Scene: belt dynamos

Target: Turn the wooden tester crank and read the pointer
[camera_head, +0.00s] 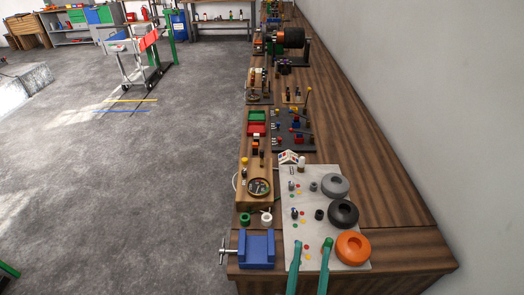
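A light wooden board (240,199) lies along the bench's left edge. It carries a round, dark-faced dial (258,187) with coloured marks; its pointer is too small to read. A small yellow knob (244,161) and small dark and orange parts (256,146) stand behind the dial. I cannot make out which part is the crank. A green tray (257,117) and a red tray (256,130) sit farther back on the board. My gripper does not show. Nothing is seen touching the board from above.
A blue vise (257,250) with a side handle stands at the near edge. A pale panel (309,203) bears grey, black and orange (353,248) rings. Two teal bars (310,262) rise at the bottom. Grey floor (150,200) left of the bench is mostly free.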

